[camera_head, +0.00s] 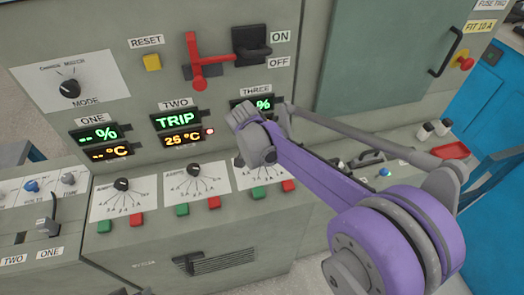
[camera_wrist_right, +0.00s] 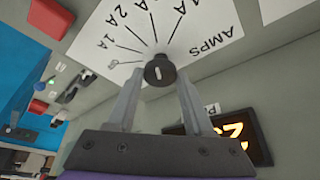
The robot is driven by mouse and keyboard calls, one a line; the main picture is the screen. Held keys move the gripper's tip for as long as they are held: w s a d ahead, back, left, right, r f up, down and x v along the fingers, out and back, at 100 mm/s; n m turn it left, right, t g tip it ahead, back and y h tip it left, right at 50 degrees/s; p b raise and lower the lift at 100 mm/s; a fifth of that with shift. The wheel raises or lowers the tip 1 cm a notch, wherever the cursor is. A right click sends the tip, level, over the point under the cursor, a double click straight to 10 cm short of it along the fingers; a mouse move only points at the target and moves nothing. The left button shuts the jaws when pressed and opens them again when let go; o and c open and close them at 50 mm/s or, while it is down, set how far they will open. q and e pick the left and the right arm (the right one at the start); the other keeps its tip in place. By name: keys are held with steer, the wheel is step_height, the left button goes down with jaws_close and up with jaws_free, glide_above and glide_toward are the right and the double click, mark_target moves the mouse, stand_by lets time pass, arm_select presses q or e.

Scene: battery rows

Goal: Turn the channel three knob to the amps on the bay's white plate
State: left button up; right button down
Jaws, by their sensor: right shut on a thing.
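The channel three knob (camera_wrist_right: 160,70) is round and dark with a short pale mark; in the right wrist view it sits between the two fingers of my right gripper (camera_wrist_right: 159,84), which is shut on it. Its white dial (camera_wrist_right: 215,35) carries fan lines, amp figures and the word AMPS. The mark seems to lie roughly along the picture's vertical; the exact setting is unclear. In the head view my right gripper (camera_head: 262,158) covers most of this knob below the THREE label (camera_head: 255,90). I cannot make out a bay's white plate with amps. My left gripper is out of view.
Knobs one (camera_head: 121,184) and two (camera_head: 193,169) stand to the left. Green (camera_head: 259,192) and red (camera_head: 289,186) buttons sit below dial three. A red-handled lever (camera_head: 198,68) is above. A white FUSE TWO label (camera_head: 490,4) and yellow FIT 10 A label (camera_head: 480,26) are upper right.

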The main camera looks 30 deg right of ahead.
steer(key=shift+c, duration=1.5)
jaws_free()
steer(key=shift+r, duration=0.1)
steer(key=v, duration=1)
steer(key=shift+r+p, duration=0.3)
steer(key=shift+p, duration=0.15)
steer(key=shift+s+a, duration=0.1)
steer(key=s+a+f+n+t+y+p, duration=0.1)
steer(key=s+a+f+n+y, duration=0.1)
steer(key=s+n, duration=0.4)
steer(key=s+a+f+n+t+y+p, duration=0.1)
steer(key=s+f+n, duration=0.4)
steer(key=s, duration=0.8)
steer(key=a+f+t+y, duration=0.1)
steer(key=a, duration=0.1)
steer(key=shift+a+n, duration=0.4)
